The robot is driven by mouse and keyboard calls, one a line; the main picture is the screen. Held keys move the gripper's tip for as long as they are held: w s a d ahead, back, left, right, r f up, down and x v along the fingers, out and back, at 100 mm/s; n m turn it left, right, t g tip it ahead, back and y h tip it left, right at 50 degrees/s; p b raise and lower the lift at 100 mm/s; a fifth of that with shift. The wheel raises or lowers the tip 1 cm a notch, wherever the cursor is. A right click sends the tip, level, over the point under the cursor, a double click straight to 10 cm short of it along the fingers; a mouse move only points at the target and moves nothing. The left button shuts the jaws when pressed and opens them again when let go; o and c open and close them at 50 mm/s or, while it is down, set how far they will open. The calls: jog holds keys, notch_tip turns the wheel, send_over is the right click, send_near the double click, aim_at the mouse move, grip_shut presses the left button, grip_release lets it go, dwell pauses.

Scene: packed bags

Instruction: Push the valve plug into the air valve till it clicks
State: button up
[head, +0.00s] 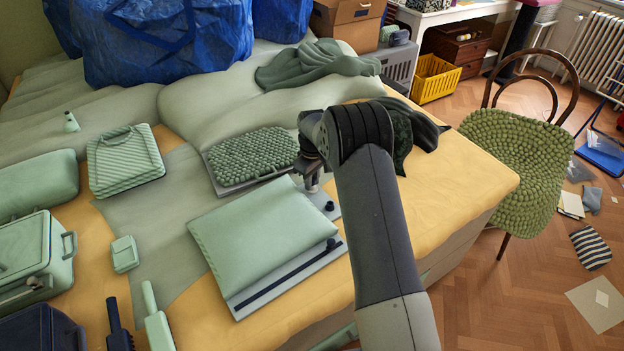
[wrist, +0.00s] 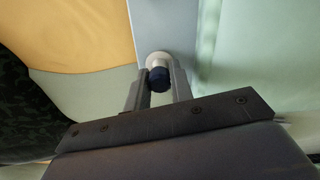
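The valve plug is a small dark blue round knob (wrist: 159,78). It stands over the pale ring of the air valve (wrist: 158,57) on the flat grey edge of a packed bag. In the head view a dark blue knob (head: 330,206) shows on that bag's grey edge, close to the right corner of its pale green filling (head: 262,232). My gripper (head: 313,188) points down over this edge, just behind the knob. In the wrist view my fingers (wrist: 159,72) are apart, one on each side of the plug, with no clear contact. How deep the plug sits is unclear.
A dark closure strip (head: 285,275) lies along the bag's front edge. A knobbly green packed bag (head: 250,155) lies behind it. A dark green cloth (head: 408,135) lies behind and right of my arm. Several green cases and brushes lie left. The yellow cover (head: 465,185) at right is clear.

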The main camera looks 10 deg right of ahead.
jog(key=o, duration=0.5)
notch_tip(320, 180, up, 11)
jog(key=shift+f, duration=0.1)
dwell(0.3)
jog(key=shift+f, duration=0.1)
notch_tip(320, 180, down, 10)
jog(key=shift+f, duration=0.2)
jog(key=shift+r+p, duration=0.3)
dwell(0.5)
